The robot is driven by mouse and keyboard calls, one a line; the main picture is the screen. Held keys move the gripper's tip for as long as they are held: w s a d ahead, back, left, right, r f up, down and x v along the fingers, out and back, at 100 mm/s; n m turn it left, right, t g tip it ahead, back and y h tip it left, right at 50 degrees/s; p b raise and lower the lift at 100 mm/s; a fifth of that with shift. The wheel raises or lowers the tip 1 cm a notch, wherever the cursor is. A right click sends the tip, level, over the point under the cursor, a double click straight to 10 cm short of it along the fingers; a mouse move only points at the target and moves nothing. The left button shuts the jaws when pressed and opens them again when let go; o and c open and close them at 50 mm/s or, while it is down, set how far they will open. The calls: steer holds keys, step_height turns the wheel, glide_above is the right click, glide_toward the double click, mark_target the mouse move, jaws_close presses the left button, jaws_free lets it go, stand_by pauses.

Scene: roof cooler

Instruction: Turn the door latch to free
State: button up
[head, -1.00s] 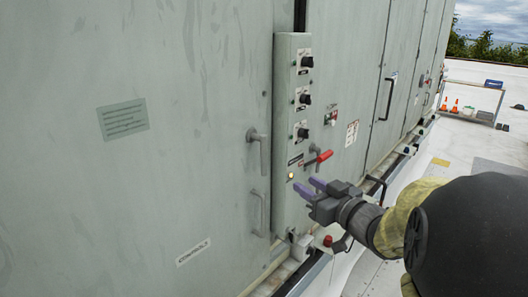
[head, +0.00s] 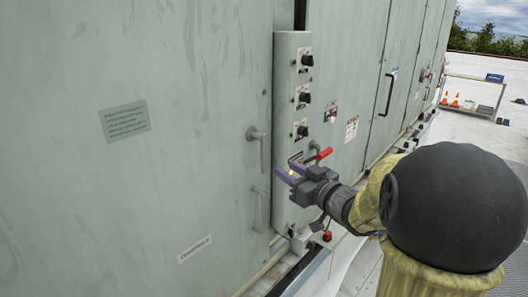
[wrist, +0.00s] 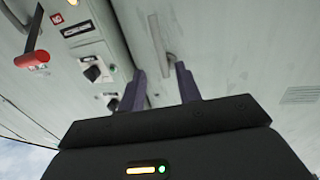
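The door latch (head: 259,147) is a grey lever handle on the large grey-green door. Its lever hangs straight down from its pivot. In the head view, my gripper (head: 286,172) is to the right of and slightly below the latch, in front of the control panel. Its two purple fingers are apart with nothing between them. In the wrist view, which looks upside down, the open fingers (wrist: 159,70) point towards the door, and a grey lever (wrist: 160,42), likely the latch, shows beyond and between them. I see no contact with it.
A grey pull handle (head: 260,210) is below the latch. The narrow control panel (head: 287,90) with several black knobs stands just right of it. A red-handled switch (head: 319,155) is close to my gripper.

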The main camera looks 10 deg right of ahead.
mark_target(264, 155)
steer(key=p+x, duration=0.3)
steer(key=x, duration=0.8)
steer(key=shift+c, duration=0.2)
jaws_close()
